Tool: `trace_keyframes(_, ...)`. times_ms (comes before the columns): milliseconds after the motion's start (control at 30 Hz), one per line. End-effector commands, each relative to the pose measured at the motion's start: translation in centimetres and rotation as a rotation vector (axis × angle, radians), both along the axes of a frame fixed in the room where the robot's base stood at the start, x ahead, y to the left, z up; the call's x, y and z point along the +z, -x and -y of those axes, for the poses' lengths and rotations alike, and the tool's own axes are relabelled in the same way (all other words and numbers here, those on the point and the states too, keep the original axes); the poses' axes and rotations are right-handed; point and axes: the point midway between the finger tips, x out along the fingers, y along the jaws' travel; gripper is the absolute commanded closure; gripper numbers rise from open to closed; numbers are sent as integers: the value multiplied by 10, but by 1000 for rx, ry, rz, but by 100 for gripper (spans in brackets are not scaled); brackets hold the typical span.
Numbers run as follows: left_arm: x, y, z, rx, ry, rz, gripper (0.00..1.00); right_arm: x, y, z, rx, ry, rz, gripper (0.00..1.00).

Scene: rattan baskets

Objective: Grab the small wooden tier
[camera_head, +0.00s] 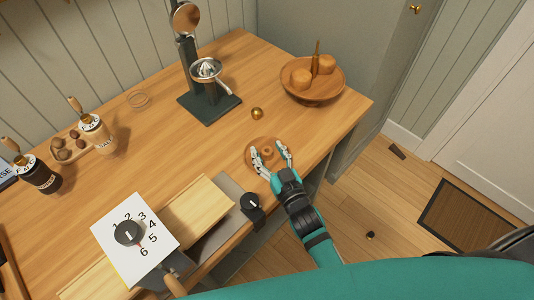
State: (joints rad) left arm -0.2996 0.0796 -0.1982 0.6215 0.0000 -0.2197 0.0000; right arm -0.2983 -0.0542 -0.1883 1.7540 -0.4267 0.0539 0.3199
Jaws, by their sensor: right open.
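A small round wooden tier (263,141), with a ring-like knob in its middle, lies on the wooden counter near its right front edge. My right gripper (269,149) reaches over it from the front right. Its two fingers are open, spread to either side of the knob, and partly cover the near side of the tier. I cannot tell whether the fingers touch it. My left gripper is not in view.
A wooden bowl with round items (312,92) stands at the back right. A small gold ball (257,113) lies behind the tier. A dark juicer stand (209,105) stands at the back.

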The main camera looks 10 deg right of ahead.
Motion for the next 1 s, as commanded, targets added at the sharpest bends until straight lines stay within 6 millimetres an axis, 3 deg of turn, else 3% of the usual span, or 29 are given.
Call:
trace_keyframes(200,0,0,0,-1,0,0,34,-1,0,0,0,0,-1,44)
trace_keyframes(633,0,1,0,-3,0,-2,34,0,0,0,0,1,-1,100)
trace_keyframes(1000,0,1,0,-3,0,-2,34,3,0,0,0,1,2,100)
